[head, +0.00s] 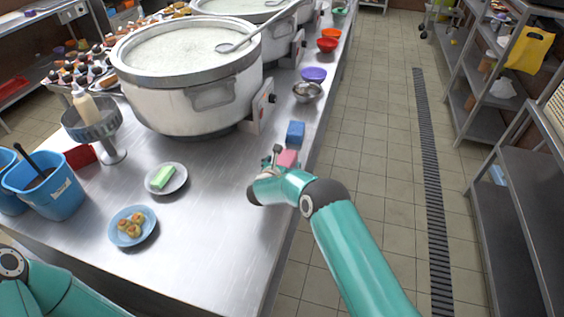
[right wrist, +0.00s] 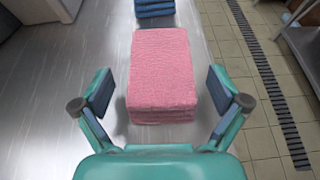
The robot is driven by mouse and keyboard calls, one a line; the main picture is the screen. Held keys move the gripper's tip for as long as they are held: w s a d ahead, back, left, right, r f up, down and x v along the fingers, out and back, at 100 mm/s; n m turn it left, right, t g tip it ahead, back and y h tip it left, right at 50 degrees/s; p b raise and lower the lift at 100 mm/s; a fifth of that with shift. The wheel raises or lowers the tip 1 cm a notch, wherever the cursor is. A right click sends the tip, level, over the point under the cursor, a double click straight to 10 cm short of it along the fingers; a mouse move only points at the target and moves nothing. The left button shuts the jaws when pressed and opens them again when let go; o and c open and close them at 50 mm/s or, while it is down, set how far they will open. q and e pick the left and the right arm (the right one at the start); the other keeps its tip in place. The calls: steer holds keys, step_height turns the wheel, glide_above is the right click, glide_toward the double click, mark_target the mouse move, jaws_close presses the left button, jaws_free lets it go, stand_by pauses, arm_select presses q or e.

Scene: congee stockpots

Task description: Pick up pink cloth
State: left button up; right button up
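The pink cloth (right wrist: 161,72) is a folded, thick stack lying on the steel counter. In the right wrist view it sits between the spread fingers of my right gripper (right wrist: 160,95), with a gap on each side. In the head view only part of the pink cloth (head: 288,158) shows, just beyond my right gripper (head: 272,155), whose wrist hides the rest. My right gripper is open and empty. My left arm shows at the lower left corner of the head view, but its gripper is out of the picture.
A blue folded cloth (head: 295,132) lies just behind the pink one. A large stockpot (head: 190,100) stands to the left. A plate with a green block (head: 180,184) and a blue plate (head: 146,236) are nearer. The counter's right edge is close.

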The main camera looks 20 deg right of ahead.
mark_target(283, 160)
steer(key=c, duration=1.1)
steer(key=shift+r, duration=0.1)
step_height(283, 160, up, 20)
steer(key=b, duration=0.3)
